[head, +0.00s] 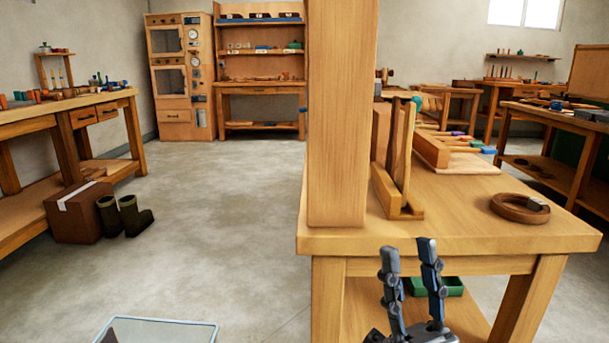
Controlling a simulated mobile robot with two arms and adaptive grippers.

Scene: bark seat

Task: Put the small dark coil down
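A brown coil (520,209) lies flat on the right part of the wooden bench top (460,233), with a small grey piece on its right rim. It is the only coil I can make out on this bench. My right gripper (408,252) points upward in front of the bench's front edge, left of the coil and apart from it. Its two fingers are spread with nothing between them. My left gripper is not in view.
A thick wooden post (342,110) stands at the bench's left end, beside an upright wooden stand (398,165). Tools with coloured handles (468,145) lie farther back. A green tray (447,287) sits below the bench top. Open floor (220,220) lies left; boots (130,216) stand by a box (78,212).

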